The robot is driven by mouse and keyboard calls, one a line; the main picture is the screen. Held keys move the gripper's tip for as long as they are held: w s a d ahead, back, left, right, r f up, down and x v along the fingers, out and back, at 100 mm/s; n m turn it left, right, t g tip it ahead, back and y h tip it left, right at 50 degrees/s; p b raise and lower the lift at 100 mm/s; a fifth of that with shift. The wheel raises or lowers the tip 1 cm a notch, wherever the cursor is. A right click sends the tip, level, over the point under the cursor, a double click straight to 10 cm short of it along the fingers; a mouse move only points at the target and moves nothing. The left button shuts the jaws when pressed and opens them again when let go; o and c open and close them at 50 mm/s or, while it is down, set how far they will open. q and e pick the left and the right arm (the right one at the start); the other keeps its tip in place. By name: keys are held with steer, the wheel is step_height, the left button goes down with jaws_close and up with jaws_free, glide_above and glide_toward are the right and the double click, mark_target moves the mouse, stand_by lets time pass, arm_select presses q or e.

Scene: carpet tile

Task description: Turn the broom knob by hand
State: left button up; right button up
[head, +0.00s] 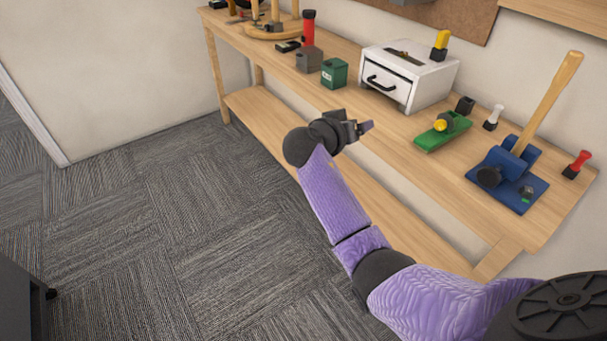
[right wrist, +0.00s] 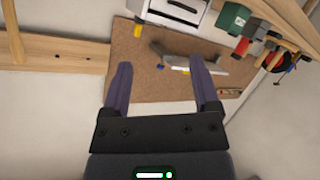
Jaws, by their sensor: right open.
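A wooden broom handle (head: 550,100) leans up and to the right out of a blue clamp (head: 517,155) on a blue base plate (head: 524,194), at the right end of the workbench. A round black knob (head: 488,177) sits on the clamp's left side. My right gripper (head: 367,127) is in front of the bench edge, well to the left of the knob and touching nothing. In the right wrist view its two purple fingers (right wrist: 162,80) are apart with nothing between them. The knob is not recognisable in that view. My left gripper is not in view.
The wooden bench (head: 440,175) also holds a green block with a yellow knob (head: 440,125), a white drawer box (head: 410,75), a green box (head: 334,73) and a red-topped peg (head: 577,163).

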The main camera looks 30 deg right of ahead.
steer(key=w+a+f+n+t+y, duration=0.1)
steer(key=a+f+n+t+y, duration=0.1)
steer(key=f, duration=0.4)
steer(key=w+a+f+n+t+y, duration=0.1)
steer(key=a+f+n+t+y, duration=0.1)
steer(key=f+n+y, duration=0.2)
step_height(320, 180, down, 2)
steer(key=n, duration=0.2)
steer(key=shift+w+n+t+y, duration=0.3)
steer(key=shift+w+n+y, duration=0.1)
